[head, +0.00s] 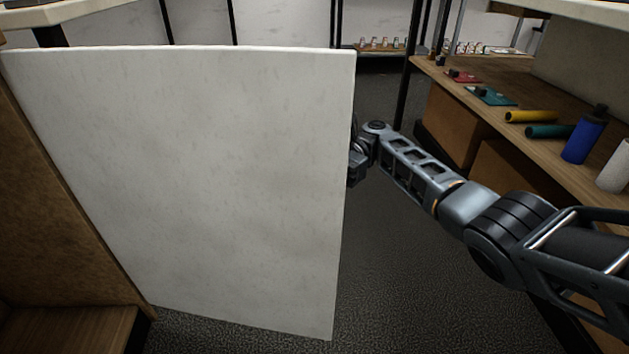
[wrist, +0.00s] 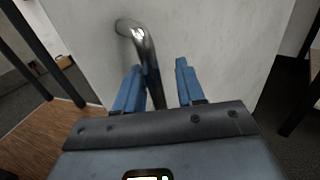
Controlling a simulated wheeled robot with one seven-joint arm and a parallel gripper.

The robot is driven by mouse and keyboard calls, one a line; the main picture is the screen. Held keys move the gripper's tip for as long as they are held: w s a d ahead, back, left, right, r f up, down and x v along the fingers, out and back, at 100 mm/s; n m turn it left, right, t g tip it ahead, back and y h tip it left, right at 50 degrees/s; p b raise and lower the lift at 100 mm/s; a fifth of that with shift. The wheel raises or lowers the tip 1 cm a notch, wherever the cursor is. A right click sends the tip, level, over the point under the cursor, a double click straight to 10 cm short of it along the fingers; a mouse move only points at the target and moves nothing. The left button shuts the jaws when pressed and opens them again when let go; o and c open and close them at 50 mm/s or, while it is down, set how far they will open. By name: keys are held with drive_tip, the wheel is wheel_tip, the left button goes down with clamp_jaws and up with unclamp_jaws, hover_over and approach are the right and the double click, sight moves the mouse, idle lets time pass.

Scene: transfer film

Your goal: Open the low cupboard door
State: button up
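The cupboard door (head: 190,180) is a large white panel standing swung out from the wooden cupboard (head: 60,210) at the left of the head view. My arm reaches around the door's free right edge. My gripper is mostly hidden behind the panel there. In the wrist view, my gripper (wrist: 156,76) faces the door's other white face (wrist: 215,45). A curved metal bar handle (wrist: 143,50) runs between its two blue fingers, close to the left finger. A gap shows between the bar and the right finger, so the fingers are apart and not clamped on it.
A wooden bench (head: 500,95) at the right carries a yellow cylinder (head: 531,117), a teal cylinder (head: 549,131), a blue bottle (head: 584,137) and a white roll (head: 615,166). Dark floor (head: 400,270) lies clear between door and bench. Racks with small items stand behind.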

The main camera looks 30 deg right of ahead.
drive_tip(key=shift+d, duration=0.1)
wheel_tip(320, 180, up, 5)
drive_tip(key=p, duration=0.3)
drive_tip(key=s+d+r+p, duration=0.3)
drive_tip(key=s+d+r, duration=0.3)
drive_tip(key=d, duration=0.3)
drive_tip(key=shift+s+d+p, duration=0.15)
drive_tip(key=shift+d+p, duration=0.15)
drive_tip(key=shift+d, duration=0.1)
drive_tip(key=shift+c, duration=0.5)
